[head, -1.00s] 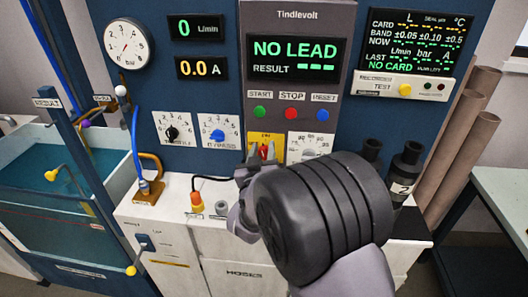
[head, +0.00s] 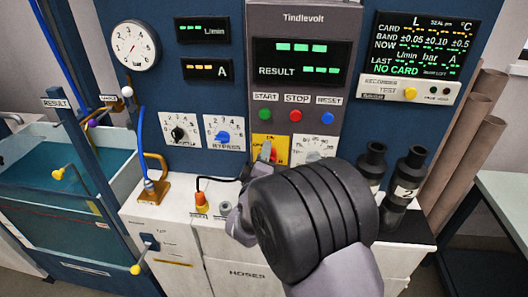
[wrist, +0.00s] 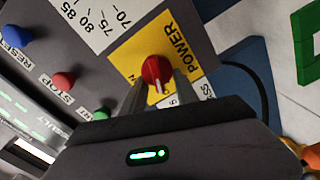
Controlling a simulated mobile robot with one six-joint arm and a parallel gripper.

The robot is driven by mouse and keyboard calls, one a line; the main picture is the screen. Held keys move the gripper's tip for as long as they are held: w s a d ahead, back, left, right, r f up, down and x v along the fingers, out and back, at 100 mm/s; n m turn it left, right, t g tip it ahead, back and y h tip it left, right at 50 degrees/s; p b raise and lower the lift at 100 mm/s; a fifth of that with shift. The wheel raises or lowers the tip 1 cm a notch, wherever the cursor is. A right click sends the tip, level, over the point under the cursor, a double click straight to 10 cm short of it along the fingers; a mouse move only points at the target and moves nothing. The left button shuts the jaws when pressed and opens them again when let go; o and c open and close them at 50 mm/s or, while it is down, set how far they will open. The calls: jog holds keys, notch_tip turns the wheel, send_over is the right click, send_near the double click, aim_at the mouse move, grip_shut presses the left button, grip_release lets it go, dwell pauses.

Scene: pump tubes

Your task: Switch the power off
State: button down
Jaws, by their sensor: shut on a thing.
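The red power knob (wrist: 156,72) sits on a yellow plate (wrist: 190,38) marked POWER. My gripper (wrist: 160,90) has a finger on each side of the knob and is shut on it. The knob's white pointer line faces toward my gripper's body in the wrist view. In the head view, the yellow plate (head: 281,143) is at the bottom of the grey control panel (head: 351,20), and my gripper (head: 264,157) mostly hides the knob. The panel's screen (head: 300,62) shows only green dashes beside RESULT.
Green, red and blue buttons (head: 296,116) sit just above the power plate. A white dial plate (head: 333,143) is close to its right. Black fittings (head: 408,170) stand on the cabinet at right. A cable (head: 210,180) and orange plug are at lower left.

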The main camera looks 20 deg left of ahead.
jog(key=shift+f+n+p, duration=0.2)
jog(key=shift+n+p, duration=0.1)
jog(key=shift+n, duration=0.75)
jog(key=shift+f+n+p, duration=0.15)
jog(key=shift+n+p, duration=0.15)
jog(key=shift+n, duration=0.75)
jog(key=c, duration=0.9)
grip_release()
jog(key=shift+c, duration=0.2)
jog(key=shift+s, duration=0.15)
jog(key=p+v, duration=0.1)
jog(key=v, duration=1.6)
jog(key=shift+p, duration=0.35)
jog(key=shift+d, duration=0.1)
